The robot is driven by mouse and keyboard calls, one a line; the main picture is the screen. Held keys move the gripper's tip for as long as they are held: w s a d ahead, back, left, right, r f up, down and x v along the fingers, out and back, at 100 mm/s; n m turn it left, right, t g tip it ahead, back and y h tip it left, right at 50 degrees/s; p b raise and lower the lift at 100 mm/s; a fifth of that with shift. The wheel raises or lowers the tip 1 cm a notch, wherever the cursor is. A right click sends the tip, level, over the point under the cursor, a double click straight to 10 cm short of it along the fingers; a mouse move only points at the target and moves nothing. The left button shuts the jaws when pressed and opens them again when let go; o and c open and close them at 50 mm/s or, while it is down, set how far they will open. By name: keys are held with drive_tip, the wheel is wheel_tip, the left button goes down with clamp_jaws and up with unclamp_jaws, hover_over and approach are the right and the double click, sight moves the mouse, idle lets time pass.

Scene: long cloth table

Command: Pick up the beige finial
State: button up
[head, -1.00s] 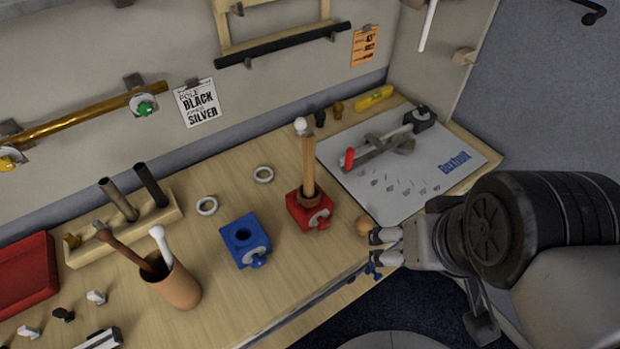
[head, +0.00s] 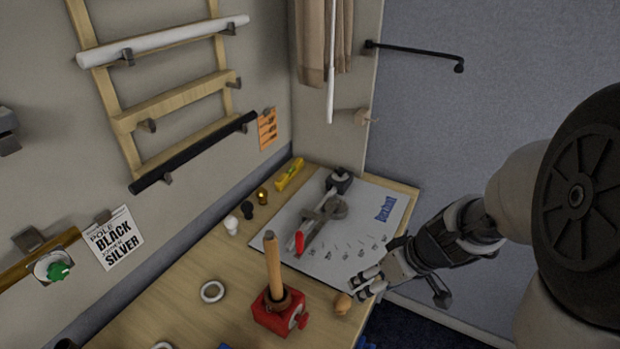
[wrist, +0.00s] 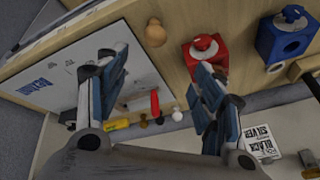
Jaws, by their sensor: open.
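The beige finial (head: 342,303), a small rounded tan knob, is on the wooden table near its front edge, right of the red block. In the head view my gripper (head: 367,287) is close beside it, at its upper right. In the wrist view the finial (wrist: 155,33) appears between the lines of the two spread fingers, just past the fingertips (wrist: 162,62). My gripper is open and nothing is between its fingers. I cannot tell whether a finger touches the finial.
A red block (head: 279,314) holding an upright wooden pole (head: 273,262) stands left of the finial. A white sheet (head: 350,245) with tools lies behind. White (head: 231,225), black (head: 247,209) and brass (head: 262,197) finials stand near the wall. A blue block (wrist: 286,36) is beyond the red one.

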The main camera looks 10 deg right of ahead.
sight(345, 299)
drive_tip(key=b+x, duration=0.1)
drive_tip(key=x, duration=0.3)
drive_tip(key=d+b+x, duration=0.1)
drive_tip(key=b+x, duration=0.1)
drive_tip(key=x, duration=0.2)
drive_tip(key=b+x, duration=0.1)
drive_tip(key=x, duration=0.3)
drive_tip(key=shift+w+d+f, duration=0.1)
drive_tip(key=shift+f, duration=0.5)
drive_tip(key=shift+a+b+x, duration=0.15)
drive_tip(key=shift+b+x, duration=0.4)
drive_tip(key=shift+x, duration=0.85)
drive_tip(key=shift+a+b+x, duration=0.1)
drive_tip(key=shift+b+x, duration=0.4)
drive_tip(key=shift+x, duration=0.9)
drive_tip(key=shift+w+r, duration=0.15)
drive_tip(key=shift+w, duration=0.05)
drive_tip(key=shift+c, duration=0.2)
drive_tip(key=c, duration=1.1)
drive_tip(key=shift+r, duration=0.15)
